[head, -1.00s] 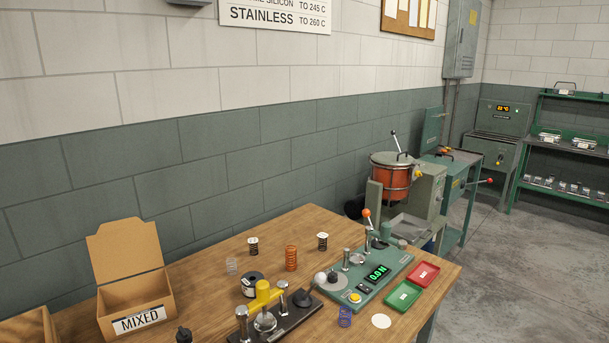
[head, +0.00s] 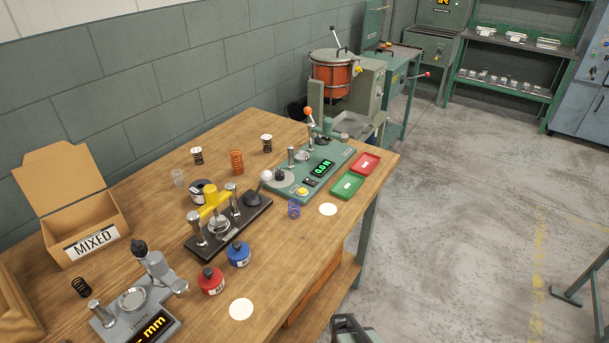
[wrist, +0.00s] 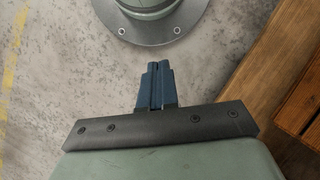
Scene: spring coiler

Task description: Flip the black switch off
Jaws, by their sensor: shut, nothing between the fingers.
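The green tester (head: 339,155) stands on the far right part of the wooden bench. Its display (head: 321,168) glows green with 0.0 N. A small black switch (head: 309,182) appears beside the display, near a yellow button (head: 302,193); it is too small to tell which way it is tipped. In the wrist view my gripper (wrist: 158,66) is shut and empty, with its blue fingers together above the concrete floor. It is away from the tester, and no switch shows in the wrist view.
Red (head: 364,164) and green (head: 347,185) trays lie right of the tester. A black-based press (head: 230,227), springs, red (head: 210,281) and blue (head: 238,254) bottles, a length gauge (head: 134,312) and a MIXED box (head: 70,220) share the bench (head: 290,255). Open floor (head: 450,200) lies right.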

